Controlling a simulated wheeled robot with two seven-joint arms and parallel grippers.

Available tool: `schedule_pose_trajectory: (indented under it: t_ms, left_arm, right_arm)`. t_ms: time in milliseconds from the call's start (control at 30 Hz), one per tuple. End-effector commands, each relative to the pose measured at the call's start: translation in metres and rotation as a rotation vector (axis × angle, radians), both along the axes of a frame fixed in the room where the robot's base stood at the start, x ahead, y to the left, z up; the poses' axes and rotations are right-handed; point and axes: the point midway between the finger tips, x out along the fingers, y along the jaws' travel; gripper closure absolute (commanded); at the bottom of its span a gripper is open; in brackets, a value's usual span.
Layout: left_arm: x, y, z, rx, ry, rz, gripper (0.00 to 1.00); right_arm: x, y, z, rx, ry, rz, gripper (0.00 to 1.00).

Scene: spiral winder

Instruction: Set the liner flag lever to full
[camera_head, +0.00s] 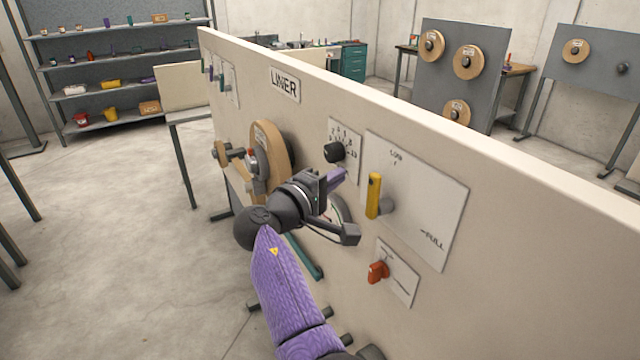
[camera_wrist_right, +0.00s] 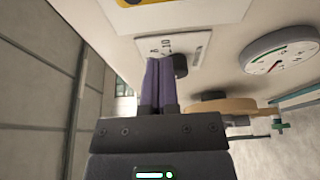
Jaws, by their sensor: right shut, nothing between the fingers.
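The liner flag lever has a yellow handle (camera_head: 374,195) on a grey pivot, mounted on a white plate (camera_head: 425,195) marked LOW at the top and FULL at lower right. The handle stands upright, away from the FULL mark. My right gripper (camera_head: 338,176) is left of the handle, apart from it, its purple fingers shut and empty near the black knob (camera_head: 334,152). In the right wrist view the shut fingers (camera_wrist_right: 159,68) point at the dial plate, and a yellow part (camera_wrist_right: 145,2) shows at the top edge. My left gripper is not in view.
A red-orange knob (camera_head: 378,271) sits on a small plate below the lever. A wooden spool (camera_head: 268,160) is mounted left on the LINER panel (camera_head: 520,230). A round gauge (camera_wrist_right: 281,56) shows in the wrist view. Open floor lies left of the panel.

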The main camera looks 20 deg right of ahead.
Motion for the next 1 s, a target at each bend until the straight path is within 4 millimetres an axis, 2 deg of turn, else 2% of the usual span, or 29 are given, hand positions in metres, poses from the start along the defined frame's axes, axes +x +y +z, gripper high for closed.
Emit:
schedule_pose_trajectory:
  t_ms: [133,200,400,833,1000]
  left_arm:
    - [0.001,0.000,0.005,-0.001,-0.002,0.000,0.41]
    - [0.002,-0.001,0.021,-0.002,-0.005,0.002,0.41]
    - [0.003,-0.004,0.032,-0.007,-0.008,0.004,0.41]
    - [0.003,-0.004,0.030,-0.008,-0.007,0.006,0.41]
    - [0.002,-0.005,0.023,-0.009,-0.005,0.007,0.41]
  right_arm:
    - [0.012,-0.030,0.002,0.000,0.001,-0.002,1.00]
    - [-0.004,-0.027,0.005,0.003,0.000,0.001,1.00]
    - [-0.025,-0.029,0.002,0.001,0.001,0.000,1.00]
    - [-0.029,-0.030,-0.001,0.000,-0.002,0.000,1.00]
    - [-0.029,-0.041,-0.002,0.002,-0.035,0.000,1.00]
